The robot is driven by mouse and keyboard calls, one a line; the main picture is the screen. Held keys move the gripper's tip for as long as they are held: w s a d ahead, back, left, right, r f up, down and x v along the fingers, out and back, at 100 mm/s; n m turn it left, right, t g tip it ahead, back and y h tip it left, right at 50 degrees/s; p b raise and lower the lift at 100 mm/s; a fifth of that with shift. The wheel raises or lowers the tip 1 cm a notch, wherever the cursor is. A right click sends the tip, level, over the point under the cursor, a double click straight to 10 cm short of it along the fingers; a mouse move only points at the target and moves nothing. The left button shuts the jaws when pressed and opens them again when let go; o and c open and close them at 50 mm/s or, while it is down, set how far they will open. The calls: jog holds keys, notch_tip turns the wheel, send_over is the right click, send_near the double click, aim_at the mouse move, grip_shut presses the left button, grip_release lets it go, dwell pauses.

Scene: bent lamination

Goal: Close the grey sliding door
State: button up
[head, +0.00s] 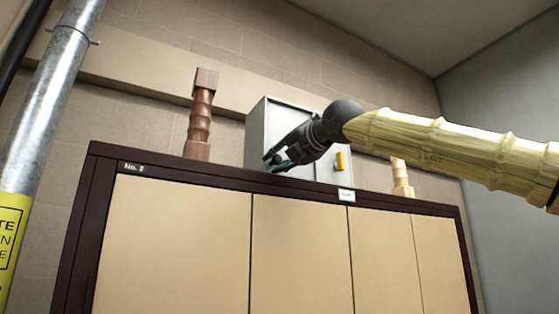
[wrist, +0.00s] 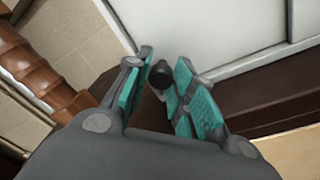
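A grey box-like cabinet (head: 257,128) stands on top of the large dark-framed cupboard in the head view. Its pale grey front (wrist: 210,35) shows in the wrist view, with a thin track or seam along its lower edge. Which panel is the sliding door I cannot tell for sure. My gripper (head: 273,158) is at the lower left of the box front. In the wrist view my gripper (wrist: 165,58) has its teal-padded fingers apart. A small dark round knob (wrist: 160,73) shows between them, nearer the right finger; contact is unclear. My arm hides part of the front.
A turned brown wooden post (head: 200,113) stands left of the box and shows close by in the wrist view (wrist: 35,70). A yellow piece (head: 341,161) is on the box's right part. A pale wooden post (head: 401,178) stands further right. A metal pole (head: 55,90) is far left.

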jog(key=shift+o, duration=1.2)
jog(key=shift+a, duration=0.15)
jog(key=shift+s+d, duration=0.25)
jog(key=shift+d, duration=0.1)
jog(key=v, duration=1.1)
jog(key=shift+s, duration=0.2)
